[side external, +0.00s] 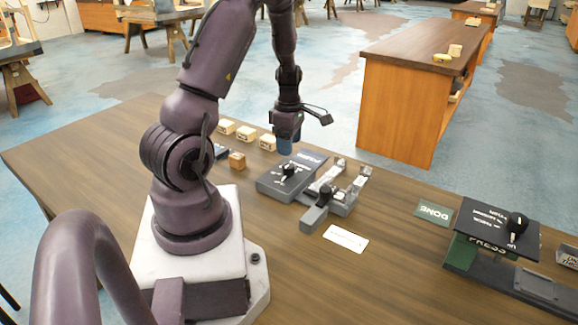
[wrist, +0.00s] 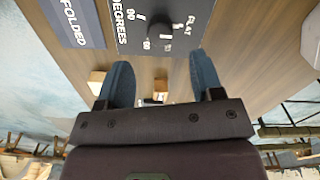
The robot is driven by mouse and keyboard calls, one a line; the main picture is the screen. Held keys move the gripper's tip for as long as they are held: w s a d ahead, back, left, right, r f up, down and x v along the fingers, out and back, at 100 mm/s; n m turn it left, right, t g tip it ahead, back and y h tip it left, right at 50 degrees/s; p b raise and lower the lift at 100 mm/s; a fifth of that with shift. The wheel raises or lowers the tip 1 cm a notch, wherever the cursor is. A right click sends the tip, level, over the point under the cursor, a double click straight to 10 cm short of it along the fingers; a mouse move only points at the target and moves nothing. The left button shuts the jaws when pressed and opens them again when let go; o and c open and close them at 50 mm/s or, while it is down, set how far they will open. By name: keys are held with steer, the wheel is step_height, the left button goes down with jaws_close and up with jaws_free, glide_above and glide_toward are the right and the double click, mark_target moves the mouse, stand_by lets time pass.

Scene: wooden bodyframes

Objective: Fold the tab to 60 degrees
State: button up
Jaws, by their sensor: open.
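My gripper (side external: 288,143) is above the table behind the dark dial box (side external: 276,184), pointing down. In the wrist view its two blue fingers are wide apart and empty (wrist: 162,78). The dial box, seen there too (wrist: 190,12), has a black knob (wrist: 160,32) and white markings reading FLAT, 60, 90 and DEGREES. The knob lies beyond the fingertips, not between them. Right of the box stands a grey fixture (side external: 345,208) with metal pieces and a black-knobbed lever (side external: 326,190). I cannot tell which part is the tab, or its angle.
Small wooden blocks (side external: 246,133) and a loose cube (side external: 237,160) lie left of the dial box. A dark FOLDED plate (wrist: 75,20) is beside it. A white card (side external: 346,239), green DONE plate (side external: 434,212) and PRESS station (side external: 495,232) are at right. The front table is clear.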

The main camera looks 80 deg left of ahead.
mark_target(289, 165)
step_height(289, 165, down, 8)
steer(key=shift+r, duration=0.15)
steer(key=c, duration=0.9)
